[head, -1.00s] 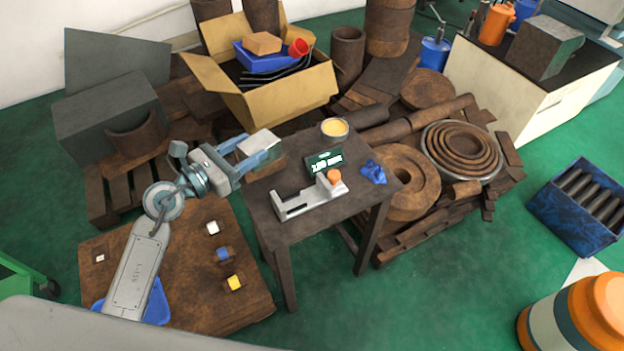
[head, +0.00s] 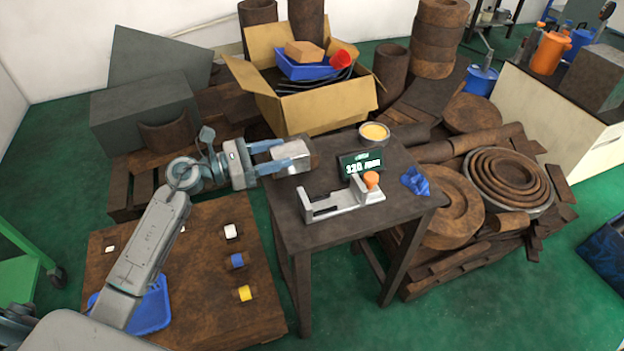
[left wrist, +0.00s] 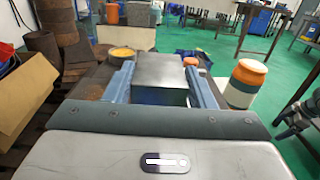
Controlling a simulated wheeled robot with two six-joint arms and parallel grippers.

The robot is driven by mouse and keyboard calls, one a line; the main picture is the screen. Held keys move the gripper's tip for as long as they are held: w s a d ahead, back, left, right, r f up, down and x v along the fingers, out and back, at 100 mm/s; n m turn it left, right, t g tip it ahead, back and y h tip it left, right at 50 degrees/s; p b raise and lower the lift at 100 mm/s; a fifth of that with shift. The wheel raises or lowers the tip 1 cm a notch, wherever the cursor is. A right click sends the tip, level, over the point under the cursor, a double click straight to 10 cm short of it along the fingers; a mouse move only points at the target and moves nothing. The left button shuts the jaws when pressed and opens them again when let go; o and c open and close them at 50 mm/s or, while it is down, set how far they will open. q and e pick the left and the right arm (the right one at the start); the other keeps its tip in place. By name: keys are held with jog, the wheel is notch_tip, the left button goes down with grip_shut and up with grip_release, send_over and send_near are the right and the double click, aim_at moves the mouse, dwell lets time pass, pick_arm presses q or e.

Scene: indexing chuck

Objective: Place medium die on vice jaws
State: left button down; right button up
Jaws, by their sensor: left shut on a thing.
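My left gripper (head: 275,160) is shut on a grey metal block, the die (head: 291,157), held above the far left part of the small dark table (head: 327,235). In the left wrist view the die (left wrist: 161,72) sits between the two blue-grey fingers. The light grey vice (head: 340,199) with an orange knob (head: 371,179) stands on the table, to the right of and nearer than the die. The die is apart from the vice jaws.
A display reading "120 mm" (head: 359,163), a bowl with yellow contents (head: 374,133) and a blue cloth (head: 416,182) are on the table around the vice. A low brown board (head: 205,285) at left holds small white, blue and yellow pieces.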

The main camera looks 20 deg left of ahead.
pick_arm(q)
jog(key=shift+f, duration=4)
jog(key=c, duration=1)
grip_release()
jog(key=shift+f, duration=0.15)
jog(key=shift+o, duration=0.5)
